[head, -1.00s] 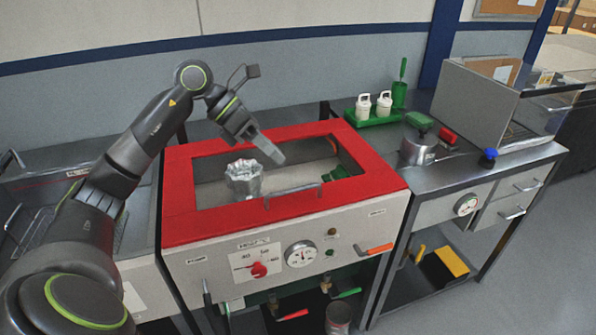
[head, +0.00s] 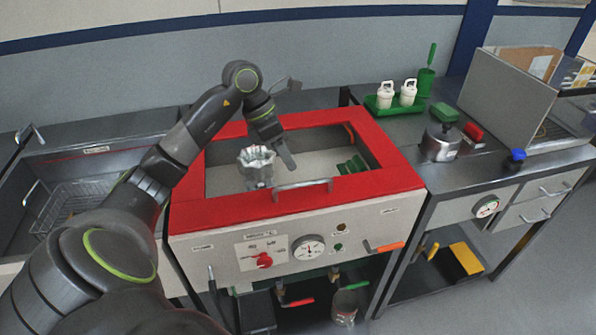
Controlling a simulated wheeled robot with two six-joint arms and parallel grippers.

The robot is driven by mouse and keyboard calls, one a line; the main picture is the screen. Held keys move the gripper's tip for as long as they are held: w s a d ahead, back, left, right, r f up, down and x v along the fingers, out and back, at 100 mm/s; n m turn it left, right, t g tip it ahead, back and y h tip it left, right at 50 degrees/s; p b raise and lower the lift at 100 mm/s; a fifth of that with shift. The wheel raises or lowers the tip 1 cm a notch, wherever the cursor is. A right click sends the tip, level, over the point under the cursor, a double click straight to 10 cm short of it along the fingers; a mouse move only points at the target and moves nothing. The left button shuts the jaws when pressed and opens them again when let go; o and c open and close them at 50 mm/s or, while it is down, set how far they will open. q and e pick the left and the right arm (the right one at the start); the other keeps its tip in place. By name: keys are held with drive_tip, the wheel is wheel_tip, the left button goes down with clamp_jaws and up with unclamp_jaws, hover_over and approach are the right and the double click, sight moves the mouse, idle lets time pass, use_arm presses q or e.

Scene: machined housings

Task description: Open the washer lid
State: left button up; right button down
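The washer (head: 215,247) is a pale metal cabinet with a red top frame (head: 392,180) around a large window-like area. A grey bar handle (head: 302,186) runs along the front edge of that area. The lid looks down; whether clear glass fills the frame I cannot tell. A silver machined housing (head: 257,171) shows within the frame, left of the handle. My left gripper (head: 287,160) points down over the framed area, just behind the handle and apart from it as far as I can see. Its fingers overlap in view, so their opening is unclear. My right gripper is out of view.
Right of the washer, a bench holds a green tray (head: 385,113) with white bottles, a metal pot (head: 441,143) and a grey panel (head: 507,98). A sink with a wire basket (head: 75,205) is at left. An orange-handled lever (head: 388,247) sticks out at the washer's front.

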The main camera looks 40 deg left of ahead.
use_arm(q)
drive_tip(key=p+x, duration=0.1)
drive_tip(key=x, duration=0.5)
drive_tip(key=shift+d+f, duration=0.15)
drive_tip(key=shift+f, duration=0.1)
drive_tip(key=shift+c, duration=0.4)
clamp_jaws()
